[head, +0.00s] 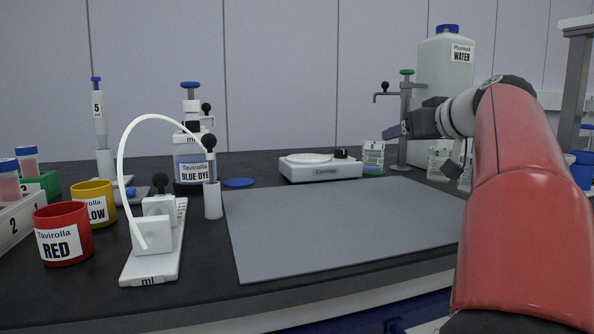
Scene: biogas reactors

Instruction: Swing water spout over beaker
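The water spout (390,94) is a thin grey pipe with a black knob. It reaches left from an upright post with a green cap (407,72), beside the large water container (446,85). A small clear vessel with a white label (373,151), perhaps the beaker, stands at the back of the bench, lower than the spout tip in the picture. I cannot tell whether it is directly under the tip. My gripper (394,132) is in front of the post, below the spout, pointing left. Its fingers are dark and small, and their opening is unclear.
A grey mat (345,222) lies clear across the bench middle. A white scale (320,167) sits behind it. Blue dye bottle (192,160), white pump unit (155,235), red cup (62,234) and yellow cup (95,204) stand left. Labelled vessels (437,160) stand near my arm.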

